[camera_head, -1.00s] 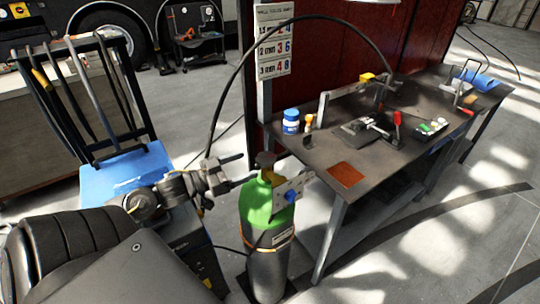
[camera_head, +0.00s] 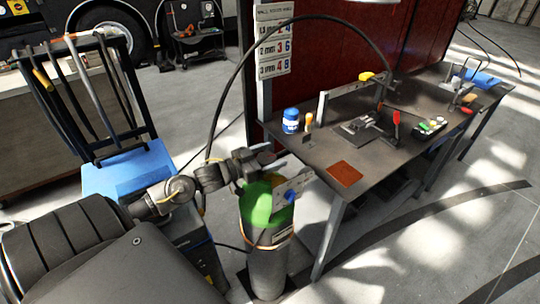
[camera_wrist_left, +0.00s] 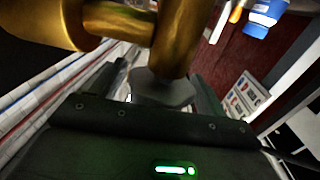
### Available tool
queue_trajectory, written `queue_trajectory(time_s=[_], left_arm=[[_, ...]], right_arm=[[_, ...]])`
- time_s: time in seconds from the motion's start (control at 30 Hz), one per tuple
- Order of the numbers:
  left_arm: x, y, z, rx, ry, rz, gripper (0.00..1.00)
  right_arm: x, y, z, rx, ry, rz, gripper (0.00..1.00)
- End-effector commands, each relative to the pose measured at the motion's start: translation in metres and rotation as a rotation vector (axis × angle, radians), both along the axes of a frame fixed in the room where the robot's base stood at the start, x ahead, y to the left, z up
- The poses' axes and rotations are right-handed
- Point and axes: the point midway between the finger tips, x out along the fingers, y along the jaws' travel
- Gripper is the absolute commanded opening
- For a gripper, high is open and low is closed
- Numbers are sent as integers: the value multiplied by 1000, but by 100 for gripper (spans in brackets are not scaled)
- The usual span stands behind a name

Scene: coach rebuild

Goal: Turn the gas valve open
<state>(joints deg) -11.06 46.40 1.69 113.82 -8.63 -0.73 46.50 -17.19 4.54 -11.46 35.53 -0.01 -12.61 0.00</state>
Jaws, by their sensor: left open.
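The gas cylinder (camera_head: 265,212) stands upright in front of the bench, with a green top and a grey body. Its grey valve knob (camera_wrist_left: 165,88) shows in the left wrist view, next to a thick brass fitting (camera_wrist_left: 178,38). My left gripper (camera_head: 268,160) is at the cylinder's top, its fingers pointing right. In the left wrist view its two open fingers lie on either side of the knob; contact cannot be told. In the head view the gripper mostly hides the knob. My right gripper is out of view.
A steel workbench (camera_head: 310,152) with tools, a blue-lidded jar (camera_head: 290,121) and a brown pad (camera_head: 345,174) stands right of the cylinder. A black hose (camera_head: 236,75) arches over it. A blue cart (camera_head: 128,172) is at left. Open floor lies at right.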

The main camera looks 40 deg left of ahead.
Motion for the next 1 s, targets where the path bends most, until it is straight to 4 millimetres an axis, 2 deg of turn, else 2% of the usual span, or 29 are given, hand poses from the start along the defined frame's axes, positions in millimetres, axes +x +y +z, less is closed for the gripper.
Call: queue_trajectory(time_s=[0.07,0.4,0.73,1.0], left_arm=[[0,0,0,0,0,0,72],[0,0,0,0,0,0,30],[0,0,3,-4,0,60,30],[0,2,5,-11,2,251,30]], right_arm=[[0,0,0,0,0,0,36],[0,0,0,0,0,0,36],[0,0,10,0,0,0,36],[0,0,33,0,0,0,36]])
